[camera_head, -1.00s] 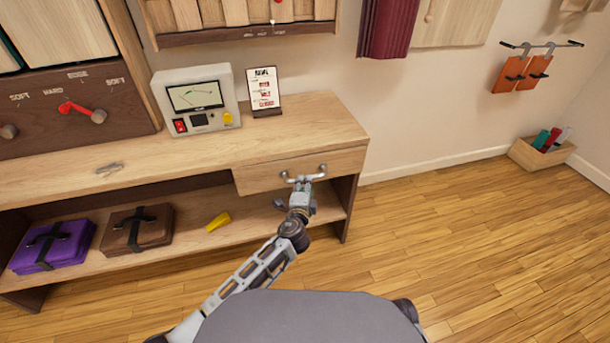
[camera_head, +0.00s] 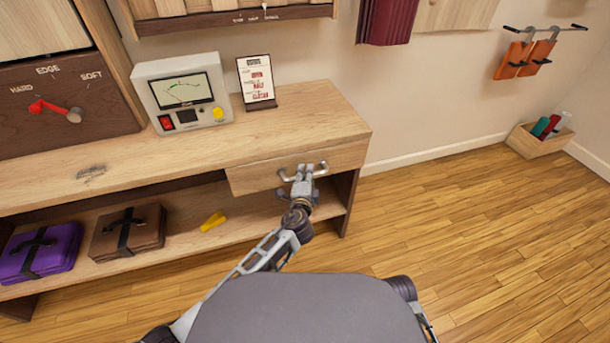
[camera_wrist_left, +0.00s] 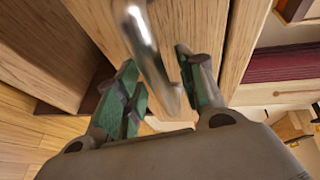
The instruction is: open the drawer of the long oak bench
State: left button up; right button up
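The long oak bench (camera_head: 130,158) runs along the wall. Its drawer (camera_head: 255,177) is under the right end of the top, its front about in line with the top's edge; I cannot tell whether it stands slightly out. A curved metal handle (camera_head: 322,168) is on the drawer front. My left gripper (camera_head: 304,173) is at the handle. In the left wrist view, the handle bar (camera_wrist_left: 148,45) passes between the green-padded fingers of the left gripper (camera_wrist_left: 162,88), which are apart with gaps beside the bar. My right gripper is out of view.
A meter box (camera_head: 182,92) and a card on a stand (camera_head: 256,80) stand on the bench top. The lower shelf holds a purple folded pack (camera_head: 40,250), a brown one (camera_head: 128,232) and a yellow object (camera_head: 213,221). The wooden floor (camera_head: 480,220) at right is clear.

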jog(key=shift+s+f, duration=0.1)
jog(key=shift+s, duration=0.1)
pick_arm(q)
grip_shut()
jog(key=shift+s+f, duration=0.1)
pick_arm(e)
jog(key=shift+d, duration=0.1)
